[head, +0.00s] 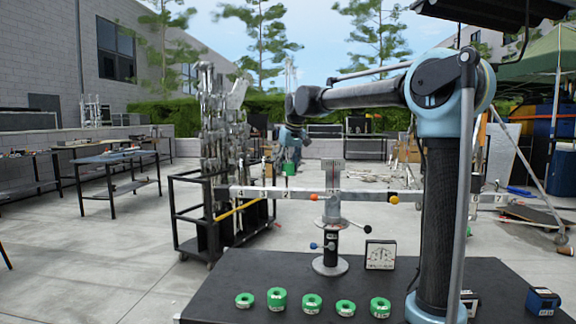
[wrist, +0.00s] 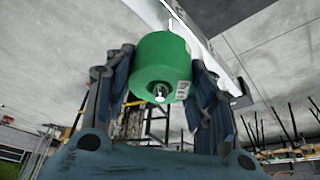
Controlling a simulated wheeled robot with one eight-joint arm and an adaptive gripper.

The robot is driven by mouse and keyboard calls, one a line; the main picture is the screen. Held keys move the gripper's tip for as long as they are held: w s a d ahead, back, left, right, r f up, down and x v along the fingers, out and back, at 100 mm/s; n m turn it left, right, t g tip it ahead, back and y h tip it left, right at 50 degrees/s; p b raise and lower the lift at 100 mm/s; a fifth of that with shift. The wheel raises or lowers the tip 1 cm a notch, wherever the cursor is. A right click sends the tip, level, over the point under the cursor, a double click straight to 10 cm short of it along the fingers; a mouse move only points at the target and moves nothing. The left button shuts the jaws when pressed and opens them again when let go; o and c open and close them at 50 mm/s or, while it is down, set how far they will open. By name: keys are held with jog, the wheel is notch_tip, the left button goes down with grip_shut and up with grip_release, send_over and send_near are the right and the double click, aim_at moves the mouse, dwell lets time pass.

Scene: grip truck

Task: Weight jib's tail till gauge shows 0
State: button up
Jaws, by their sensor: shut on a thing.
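My gripper (head: 290,150) is above and behind the jib's beam in the head view, shut on a green weight (head: 290,169). In the wrist view the green weight (wrist: 163,68) sits between both fingers of my gripper (wrist: 160,85), with a pale label on its side. The jib (head: 262,193) is a pale, roughly level beam with numbered marks, carried on a stand (head: 330,262) on the black table. The gauge (head: 380,255) is a white dial to the right of the stand; its reading is too small to tell. Several green weights (head: 277,299) lie in a row at the table's front.
The black table (head: 225,283) has bare room left of the stand. A blue box (head: 543,301) stands at its right corner. A black cart (head: 190,215) with metal stands is behind the beam's left end. Work benches (head: 105,158) stand farther left.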

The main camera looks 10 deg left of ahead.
aim_at(290, 163)
jog(key=shift+f, duration=2.4)
jog(key=shift+f, duration=0.2)
jog(key=o, duration=1.1)
jog(key=shift+c, duration=0.2)
jog(key=v, duration=1.2)
jog(key=shift+w, duration=0.1)
jog(key=shift+d+f, duration=0.1)
jog(key=shift+d, duration=0.05)
